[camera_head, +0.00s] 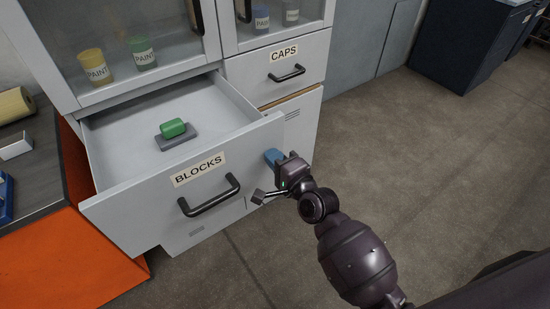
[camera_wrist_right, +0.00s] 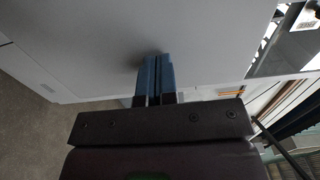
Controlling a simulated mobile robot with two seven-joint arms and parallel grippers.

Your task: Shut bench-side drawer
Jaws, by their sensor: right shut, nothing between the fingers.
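The drawer labelled BLOCKS (camera_head: 150,206), on the side toward the bench, stands pulled well out of the grey cabinet. Its front has a black bar handle (camera_head: 210,196). Inside lie a green block and a grey block (camera_head: 177,142). My right gripper (camera_head: 272,157) is at the right end of the drawer front, with its blue fingers shut and empty. In the right wrist view the fingertips (camera_wrist_right: 155,60) point at a plain light grey surface, very close to it; I cannot tell whether they touch. My left gripper is not in view.
The CAPS drawer (camera_head: 290,73) to the right is shut. An orange-sided bench (camera_head: 70,262) stands close at the left of the open drawer. Paint pots (camera_head: 94,66) stand behind glass above. The floor (camera_head: 430,165) to the right is clear.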

